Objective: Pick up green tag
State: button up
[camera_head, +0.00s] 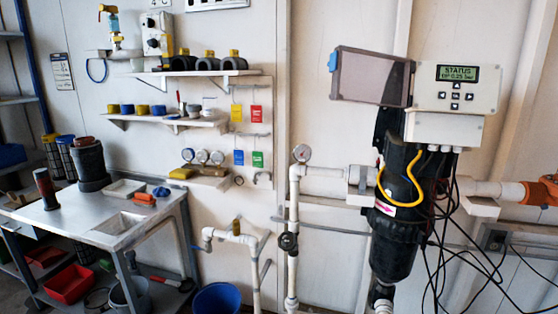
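The green tag (258,159) hangs on the white wall panel, at the lower right of a group of tags. A blue tag (238,157) hangs just left of it. A yellow tag (237,112) and a red tag (257,114) hang in a row above. The green tag is in plain sight with nothing in front of it. My gripper does not show in this view.
Shelves (180,122) with fittings stand left of the tags. White pipes (293,235) and a black reactor vessel (395,235) with hanging cables stand to the right. A metal sink table (95,235) is at left; a blue bucket (217,299) sits on the floor.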

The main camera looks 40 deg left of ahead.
aim_at(257, 157)
jog(key=z, duration=1.2)
jog(key=i, duration=0.1)
jog(key=u, duration=3)
jog(key=k, duration=0.8)
jog(key=u, duration=0.2)
jog(key=i, duration=0.8)
jog(key=z, duration=0.05)
